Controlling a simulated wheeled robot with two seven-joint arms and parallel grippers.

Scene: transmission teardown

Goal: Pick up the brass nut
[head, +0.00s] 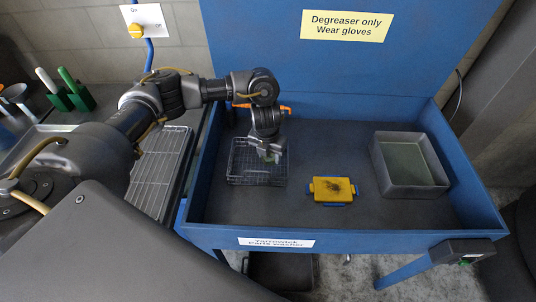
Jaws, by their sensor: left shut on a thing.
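My left gripper (268,156) points down over the dark wire basket (240,178) inside the blue parts washer. Its jaws are shut on a small greenish thing (269,158), low over the basket. The thing is mostly hidden by the fingers and too small to identify for sure as the brass nut. I cannot tell whether it touches the basket. I see no other brass nut in view. My right gripper is not in view.
A grey tray (413,190) stands at the right. Blue walls (463,180) surround the basin. A wire rack (160,172) lies left of it. The floor between basket and tray is otherwise clear.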

